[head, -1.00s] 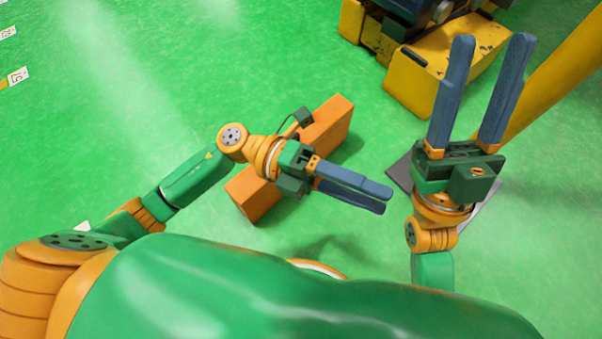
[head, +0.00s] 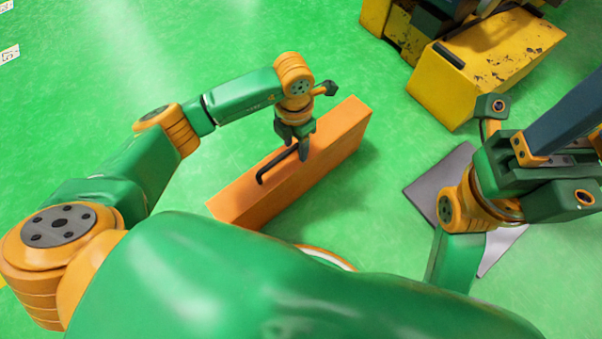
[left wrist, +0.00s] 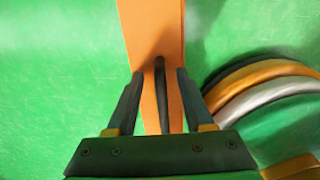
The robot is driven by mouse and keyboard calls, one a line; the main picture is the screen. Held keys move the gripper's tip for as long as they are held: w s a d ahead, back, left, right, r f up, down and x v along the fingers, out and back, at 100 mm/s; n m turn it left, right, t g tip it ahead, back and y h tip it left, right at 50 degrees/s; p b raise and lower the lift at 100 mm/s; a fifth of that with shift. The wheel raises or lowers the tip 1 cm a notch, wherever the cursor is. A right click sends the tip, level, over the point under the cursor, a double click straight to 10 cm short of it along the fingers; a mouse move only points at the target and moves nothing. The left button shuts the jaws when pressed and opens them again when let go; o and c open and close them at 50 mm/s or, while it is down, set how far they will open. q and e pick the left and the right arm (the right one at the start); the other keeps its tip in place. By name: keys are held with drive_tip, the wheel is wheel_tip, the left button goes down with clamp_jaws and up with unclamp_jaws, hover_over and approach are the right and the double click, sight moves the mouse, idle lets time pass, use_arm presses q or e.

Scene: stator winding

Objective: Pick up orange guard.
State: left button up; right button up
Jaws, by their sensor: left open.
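The orange guard (head: 335,135) is a long orange block on the green floor, lying diagonally in the head view. A black bar handle (head: 270,170) runs along its top. My left gripper (head: 296,150) points down over the guard at the handle's far end. In the left wrist view, its open fingers (left wrist: 159,75) stand on either side of the black handle (left wrist: 161,95), with the guard (left wrist: 150,30) beneath. Whether a finger touches the handle cannot be told. My right gripper (head: 575,130) is at the right edge, away from the guard, fingers apart and their tips cut off.
Yellow worn machinery (head: 485,70) stands at the upper right. A grey flat plate (head: 425,190) lies on the floor under my right arm. The green floor (head: 100,110) left of and beyond the guard is mostly clear.

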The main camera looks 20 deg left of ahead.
use_arm(q)
clamp_jaws()
idle(1.4)
